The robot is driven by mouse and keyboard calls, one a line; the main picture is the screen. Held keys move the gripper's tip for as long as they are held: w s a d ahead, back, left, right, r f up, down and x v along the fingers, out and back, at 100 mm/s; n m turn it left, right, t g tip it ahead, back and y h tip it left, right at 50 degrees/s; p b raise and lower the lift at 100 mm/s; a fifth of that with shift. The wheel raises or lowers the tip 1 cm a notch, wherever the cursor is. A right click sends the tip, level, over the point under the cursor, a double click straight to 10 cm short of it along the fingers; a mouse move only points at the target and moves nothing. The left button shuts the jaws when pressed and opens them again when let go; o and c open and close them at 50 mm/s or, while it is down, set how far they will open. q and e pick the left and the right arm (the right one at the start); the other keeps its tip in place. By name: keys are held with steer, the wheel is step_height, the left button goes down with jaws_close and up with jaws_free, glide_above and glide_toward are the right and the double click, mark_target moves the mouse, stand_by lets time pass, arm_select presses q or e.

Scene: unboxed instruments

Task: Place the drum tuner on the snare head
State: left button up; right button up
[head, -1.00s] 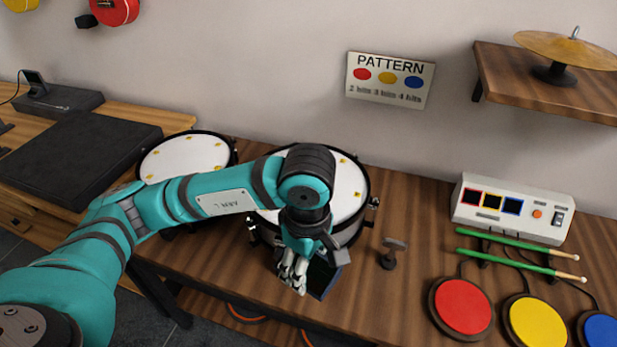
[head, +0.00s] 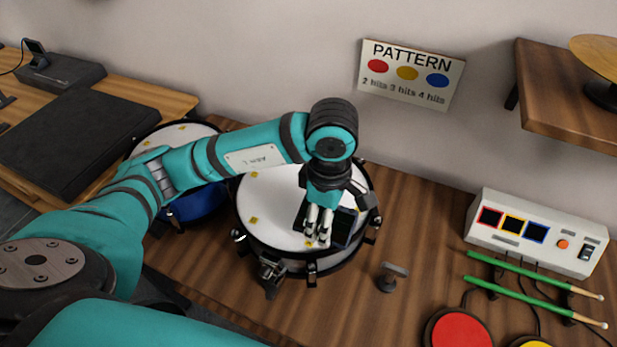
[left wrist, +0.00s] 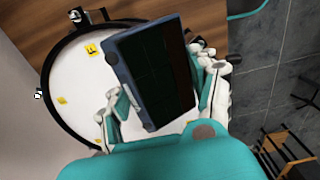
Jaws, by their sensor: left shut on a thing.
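The drum tuner, a dark flat box with a blue-grey edge (head: 344,227), is held in my left gripper (head: 318,233). In the left wrist view, the tuner (left wrist: 150,75) sits between the white fingers, which are shut on it. The snare drum has a white head (head: 268,212) with yellow marks and a dark rim with lugs. The gripper and tuner are over the right front part of this head. Whether the tuner touches the head cannot be told. The gripper and arm hide part of the head. My right gripper is not in view.
A second drum with a blue shell (head: 197,204) stands to the left, partly behind my arm. A small dark stand (head: 390,277) is right of the snare. A white control box (head: 535,232), green sticks (head: 530,295) and a red pad (head: 458,328) are further right.

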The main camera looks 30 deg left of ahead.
arm_select(q)
steer(key=w+a, duration=0.2)
steer(key=w+a+p, duration=0.1)
steer(key=w+a, duration=0.1)
steer(key=a, duration=0.1)
steer(key=shift+w+a+p, duration=0.25)
steer(key=shift+a+p, duration=0.05)
steer(key=p, duration=0.1)
glide_above(303, 192)
steer(key=shift+d+f, duration=0.1)
steer(key=shift+f, duration=0.5)
step_height(303, 192, down, 3)
steer(key=shift+p, duration=0.65)
steer(key=shift+f, duration=0.3)
steer(key=o, duration=1.2)
steer(key=shift+o, duration=0.2)
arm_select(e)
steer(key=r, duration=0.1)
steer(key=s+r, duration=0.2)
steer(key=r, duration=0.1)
